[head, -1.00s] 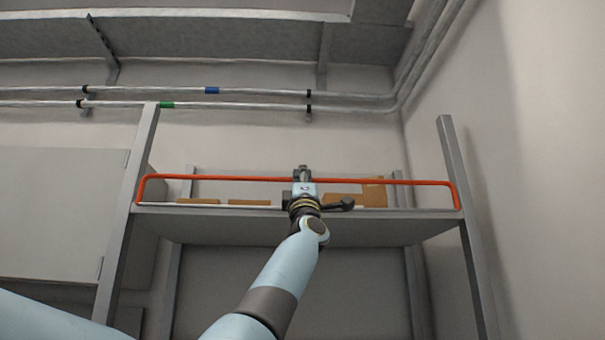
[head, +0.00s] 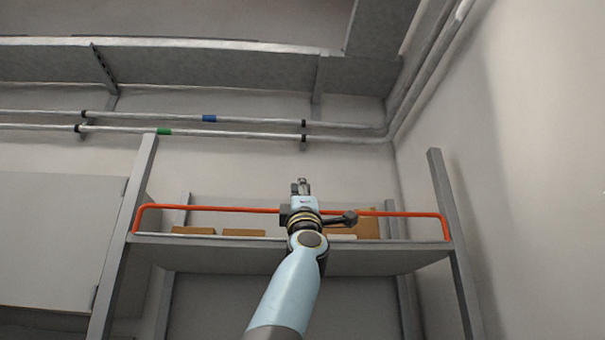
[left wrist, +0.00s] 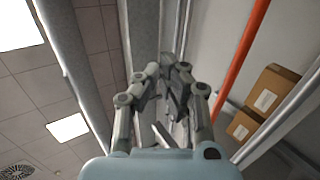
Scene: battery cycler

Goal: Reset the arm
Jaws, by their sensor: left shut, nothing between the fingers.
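My left arm reaches up in the middle of the head view. Its gripper (head: 302,187) is raised in front of the shelf, with its tip showing above the orange rail (head: 240,209). In the left wrist view the gripper's fingers (left wrist: 175,75) come together and hold nothing. The orange rail (left wrist: 240,60) runs to the right of the fingers there, apart from them. My right gripper is in neither view.
The shelf (head: 380,258) stands between upright posts and carries several cardboard boxes (head: 243,233). Boxes (left wrist: 270,90) also show in the left wrist view. Pipes (head: 240,119) run along the wall above. A grey cabinet (head: 60,240) is at left. Wall space between shelf and pipes is clear.

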